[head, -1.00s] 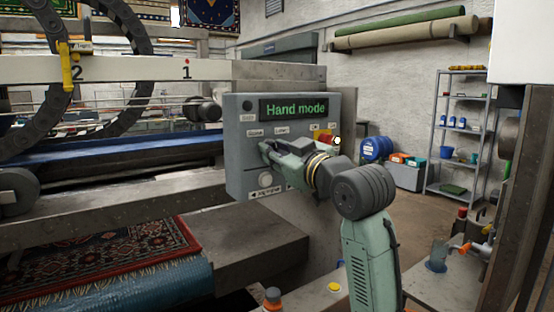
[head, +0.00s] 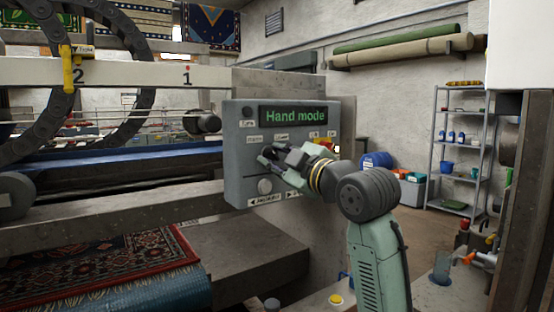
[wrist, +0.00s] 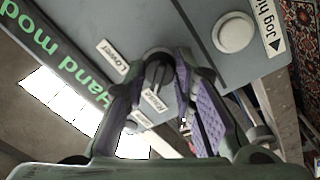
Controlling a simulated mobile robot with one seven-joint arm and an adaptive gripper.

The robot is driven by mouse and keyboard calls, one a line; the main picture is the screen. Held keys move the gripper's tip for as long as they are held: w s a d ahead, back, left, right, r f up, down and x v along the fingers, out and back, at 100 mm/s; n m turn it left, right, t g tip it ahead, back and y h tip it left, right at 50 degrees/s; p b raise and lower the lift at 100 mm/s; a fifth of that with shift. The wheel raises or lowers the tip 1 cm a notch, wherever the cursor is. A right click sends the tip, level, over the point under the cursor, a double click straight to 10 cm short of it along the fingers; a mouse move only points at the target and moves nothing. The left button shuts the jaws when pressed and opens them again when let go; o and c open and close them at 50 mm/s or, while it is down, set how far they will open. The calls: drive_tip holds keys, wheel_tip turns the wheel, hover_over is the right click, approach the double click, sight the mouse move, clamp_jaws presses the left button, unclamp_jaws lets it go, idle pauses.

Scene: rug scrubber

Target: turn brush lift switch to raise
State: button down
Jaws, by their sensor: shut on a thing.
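The grey control panel (head: 238,160) shows "Hand mode" in green letters on its display (head: 292,115). In the wrist view, the brush lift switch (wrist: 158,66) is a dark round knob with a raised grip, between a "Lower" label (wrist: 112,57) and a label that seems to read "Raise" (wrist: 154,100). My gripper (wrist: 160,74) is shut on the switch, with one finger on each side of its grip. I cannot tell firmly which label the grip points to. In the head view, my gripper (head: 270,157) is at the panel front and hides the switch.
A pale round jog button (head: 264,186) sits below my fingers; it also shows in the wrist view (wrist: 235,33). A patterned rug (head: 90,265) lies at lower left. A steel post (head: 515,190) and a shelf rack (head: 460,140) stand to the right.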

idle(0.3)
drive_tip(key=c, duration=1.3)
unclamp_jaws()
drive_tip(key=v, duration=1.2)
drive_tip(key=shift+f, duration=0.1)
